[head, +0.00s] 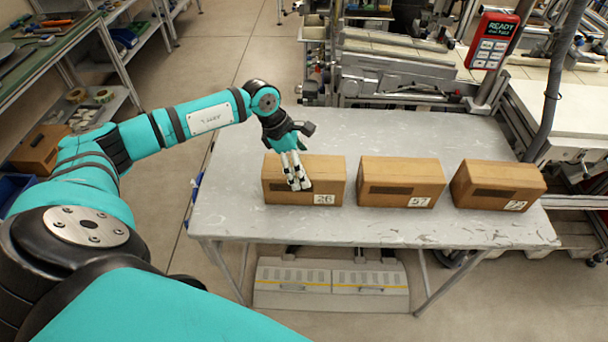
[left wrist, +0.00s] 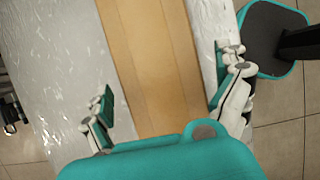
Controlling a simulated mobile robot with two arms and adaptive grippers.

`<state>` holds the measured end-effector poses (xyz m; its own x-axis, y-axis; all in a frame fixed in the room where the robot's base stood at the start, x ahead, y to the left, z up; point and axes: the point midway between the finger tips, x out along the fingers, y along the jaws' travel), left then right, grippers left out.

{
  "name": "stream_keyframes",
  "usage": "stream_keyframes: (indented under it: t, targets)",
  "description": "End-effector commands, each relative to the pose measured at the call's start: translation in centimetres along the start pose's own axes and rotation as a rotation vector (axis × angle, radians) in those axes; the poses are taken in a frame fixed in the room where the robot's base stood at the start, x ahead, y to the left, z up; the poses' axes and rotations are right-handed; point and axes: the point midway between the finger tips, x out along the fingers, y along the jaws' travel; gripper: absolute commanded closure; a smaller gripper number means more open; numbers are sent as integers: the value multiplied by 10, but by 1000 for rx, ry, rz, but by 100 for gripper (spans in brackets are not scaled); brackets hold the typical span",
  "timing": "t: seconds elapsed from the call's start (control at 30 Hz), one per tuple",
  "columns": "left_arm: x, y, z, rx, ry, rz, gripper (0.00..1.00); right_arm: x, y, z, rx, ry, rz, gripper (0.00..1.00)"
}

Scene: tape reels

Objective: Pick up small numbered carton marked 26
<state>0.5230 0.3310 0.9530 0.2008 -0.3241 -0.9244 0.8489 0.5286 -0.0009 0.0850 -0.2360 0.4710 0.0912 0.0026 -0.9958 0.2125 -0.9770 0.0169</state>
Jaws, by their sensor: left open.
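The small carton marked 26 (head: 328,182) is a closed brown box with a white number label, at the left of a row on the grey table. My left gripper (head: 297,180) is over this carton and hides part of its top and front. In the left wrist view the carton (left wrist: 150,50) runs between the spread, empty fingers of my left gripper (left wrist: 163,90). The right finger looks closer to the carton's side than the left one. I cannot tell whether the fingertips reach below its top. My right gripper is not in view.
A carton marked 57 (head: 402,183) stands to the right, then another carton (head: 497,186) whose number is hard to read. The grey table (head: 380,228) is bare in front of them. Machinery (head: 395,75) and a red panel (head: 491,40) stand behind.

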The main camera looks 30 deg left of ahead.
Motion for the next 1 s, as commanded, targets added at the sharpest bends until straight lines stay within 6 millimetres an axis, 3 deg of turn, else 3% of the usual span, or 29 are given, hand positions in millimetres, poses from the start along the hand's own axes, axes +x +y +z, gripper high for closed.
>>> stream_keyframes:
  t: [0.17, 0.4, 0.9, 1.0]
  targets:
    - [16, 0, 1, 0, -2, 1, 0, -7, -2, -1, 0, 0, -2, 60]
    - [18, 1, 1, 1, -2, 1, 1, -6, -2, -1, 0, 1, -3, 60]
    - [17, 1, 1, 0, -2, 1, 67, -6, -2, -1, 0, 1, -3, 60]
    - [16, 2, 2, 1, -4, 3, 73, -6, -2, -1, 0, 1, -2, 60]
